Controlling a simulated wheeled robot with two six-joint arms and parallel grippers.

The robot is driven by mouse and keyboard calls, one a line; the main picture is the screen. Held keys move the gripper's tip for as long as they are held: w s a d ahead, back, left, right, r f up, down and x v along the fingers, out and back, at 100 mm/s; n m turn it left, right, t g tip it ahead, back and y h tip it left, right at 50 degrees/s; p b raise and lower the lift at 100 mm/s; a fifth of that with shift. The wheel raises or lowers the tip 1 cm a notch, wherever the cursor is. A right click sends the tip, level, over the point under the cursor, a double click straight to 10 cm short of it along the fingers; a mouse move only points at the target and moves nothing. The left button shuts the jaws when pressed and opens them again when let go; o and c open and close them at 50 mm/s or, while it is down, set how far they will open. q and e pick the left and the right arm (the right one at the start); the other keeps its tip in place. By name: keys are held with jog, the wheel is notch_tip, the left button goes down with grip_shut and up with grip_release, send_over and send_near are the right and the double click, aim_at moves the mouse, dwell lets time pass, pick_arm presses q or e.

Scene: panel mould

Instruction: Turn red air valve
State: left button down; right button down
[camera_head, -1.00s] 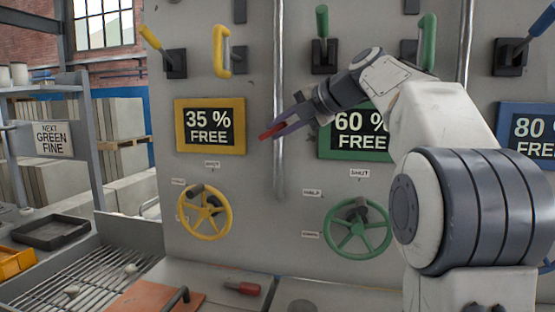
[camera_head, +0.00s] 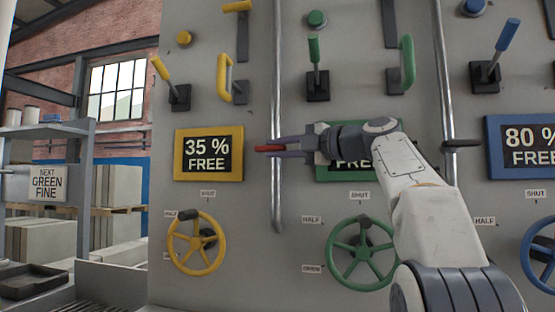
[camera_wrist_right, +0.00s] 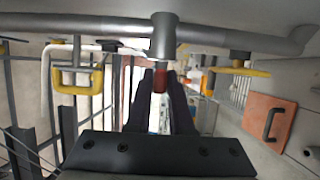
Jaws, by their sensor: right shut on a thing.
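The red air valve handle (camera_head: 266,149) shows in the head view in front of the left vertical pipe, between the yellow and green signs. My right gripper (camera_head: 275,148) reaches it from the right, with its purple-grey fingers shut on it and pointing left. The right wrist view also shows the red handle (camera_wrist_right: 160,80) between the dark fingers, close to a grey pipe fitting (camera_wrist_right: 164,36). The fingers cover much of the handle. My left gripper is not in view.
The grey panel carries a yellow handwheel (camera_head: 196,243), a green handwheel (camera_head: 361,253), levers and pull handles. My arm partly covers the green sign (camera_head: 335,170). A dark lever (camera_head: 461,143) sits on the right pipe. A shelf (camera_head: 45,132) stands at the left.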

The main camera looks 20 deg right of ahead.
dwell(0.4)
jog(key=c, duration=0.8)
grip_release()
jog(key=shift+c, duration=0.2)
jog(key=b+v, duration=0.2)
jog(key=v, duration=0.8)
jog(key=shift+s+d, duration=0.15)
jog(key=shift+f, duration=0.2)
